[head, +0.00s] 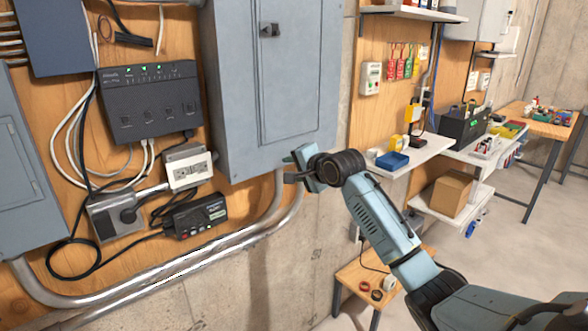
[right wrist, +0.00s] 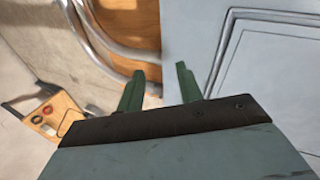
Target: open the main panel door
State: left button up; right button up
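The main panel is a large grey steel cabinet (head: 225,95) on the wall at the top middle of the head view. Its flat door (head: 297,75) looks shut, and a small dark latch (head: 269,30) sits near the door's upper left. My right gripper (head: 288,169) is at the panel's lower edge, below the door and well below the latch. Whether it touches the panel I cannot tell. In the right wrist view its two green fingers (right wrist: 160,88) are apart with nothing between them, and the grey panel door (right wrist: 285,75) shows to their right. My left gripper is not in view.
Conduits (head: 270,215) run below the panel. A black network box (head: 150,100) and an outlet box (head: 188,167) with cables are left of it. A shelf (head: 415,155) and a low wooden stool (head: 350,284) stand right, near my right arm.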

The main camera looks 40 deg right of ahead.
dwell(0.3)
jog(key=s+a+f+n+g+b, duration=0.1)
jog(key=s+f+n+g+b, duration=0.15)
jog(key=f, duration=2.15)
jog(key=s+a+f+n+g, duration=0.2)
jog(key=s+f, duration=0.4)
jog(key=f, duration=0.5)
jog(key=s+a+f+n+g, duration=0.25)
jog(key=s+f, duration=0.45)
jog(key=f, duration=0.4)
jog(key=s+a+f+n+g+b, duration=0.1)
jog(key=s+a+f+n, duration=0.2)
jog(key=s+f, duration=0.55)
jog(key=s+a+f+n+g+b, duration=0.1)
jog(key=s+a+f+n+g, duration=0.15)
jog(key=s+f, duration=0.6)
jog(key=s+a+f+n+b, duration=0.1)
jog(key=s+a+f+n, duration=0.3)
jog(key=s, duration=0.9)
jog(key=s+a+f+n+g, duration=0.1)
jog(key=s+f, duration=0.1)
jog(key=s, duration=0.4)
jog(key=s+a+f+n+g+b, duration=0.1)
jog(key=s+a+f, duration=0.1)
jog(key=s, duration=0.5)
jog(key=shift+s+a, duration=0.25)
